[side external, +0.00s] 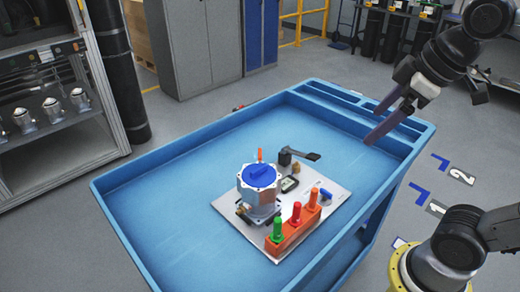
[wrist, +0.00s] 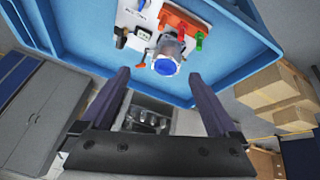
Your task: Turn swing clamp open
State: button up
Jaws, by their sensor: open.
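The swing clamp (side external: 300,154) is a dark post with a black arm at the back of a pale fixture plate (side external: 328,200); its arm points right, away from the housing. A dark part in the wrist view (wrist: 121,38) seems to be the clamp, but it is small. The silver housing (side external: 260,197) with a blue cap stands upright on the plate, also seen in the wrist view (wrist: 169,48). My gripper (side external: 374,126) is open and empty, high over the right end of the cart, apart from the clamp. Its two fingers frame the wrist view (wrist: 160,74).
A small orange upright piece (side external: 260,155) shows behind the housing. The blue cart (side external: 140,190) has raised rims; its left and far areas are clear.

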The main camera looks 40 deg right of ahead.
jog(key=w+r+n+g, duration=0.1)
jog(key=w+r+n, duration=0.3)
jog(key=w, duration=0.8)
jog(key=g, duration=0.4)
send_over(260, 153)
notch_tip(260, 153, down, 16)
jog(key=shift+n, duration=0.4)
notch_tip(260, 153, down, 14)
jog(key=shift+w+f, duration=0.1)
jog(key=c, duration=1.4)
